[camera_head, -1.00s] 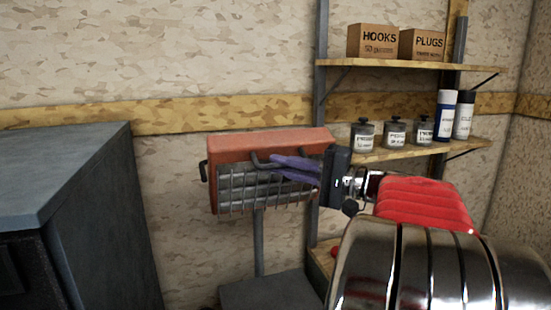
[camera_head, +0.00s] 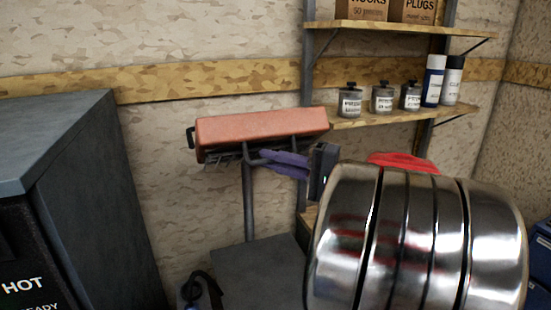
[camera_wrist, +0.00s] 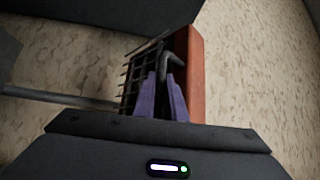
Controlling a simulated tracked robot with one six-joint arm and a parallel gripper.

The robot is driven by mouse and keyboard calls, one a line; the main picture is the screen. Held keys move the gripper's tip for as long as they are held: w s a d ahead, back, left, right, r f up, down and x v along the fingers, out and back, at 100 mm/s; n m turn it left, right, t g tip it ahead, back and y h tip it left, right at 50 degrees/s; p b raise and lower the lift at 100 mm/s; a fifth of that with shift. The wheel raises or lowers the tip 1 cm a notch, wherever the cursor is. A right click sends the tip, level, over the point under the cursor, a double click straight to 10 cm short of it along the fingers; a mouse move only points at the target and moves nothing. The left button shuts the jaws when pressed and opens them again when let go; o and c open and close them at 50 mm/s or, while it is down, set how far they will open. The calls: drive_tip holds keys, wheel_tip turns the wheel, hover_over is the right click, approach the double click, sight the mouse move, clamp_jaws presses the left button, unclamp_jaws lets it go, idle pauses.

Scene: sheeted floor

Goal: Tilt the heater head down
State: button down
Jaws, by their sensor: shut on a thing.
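The heater head (camera_head: 262,129) is a red-orange box on a grey post (camera_head: 249,200). Its grille (camera_head: 225,158) faces mostly downward, and only a thin strip of it shows in the head view. My gripper (camera_head: 265,158), with purple fingers, is shut on the dark handle (camera_head: 250,150) at the front of the heater. In the wrist view, the purple fingers (camera_wrist: 160,92) close around the bent handle (camera_wrist: 172,58), beside the grille (camera_wrist: 136,75) and the red housing (camera_wrist: 195,75). The exact contact between fingers and handle is partly hidden.
A dark cabinet (camera_head: 70,190) stands at the left. Wooden shelves (camera_head: 400,114) with jars, bottles and boxes are at the right, behind my arm. A grey flat surface (camera_head: 255,275) lies below the heater. Patterned sheeting covers the wall.

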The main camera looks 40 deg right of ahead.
drive_tip(key=shift+f, duration=0.4)
drive_tip(key=c, duration=2.2)
unclamp_jaws()
drive_tip(key=o, duration=0.4)
drive_tip(key=shift+r, duration=0.1)
drive_tip(key=shift+s+d, duration=0.1)
drive_tip(key=v, duration=1.3)
drive_tip(key=shift+s+d, duration=0.1)
drive_tip(key=shift+s, duration=0.2)
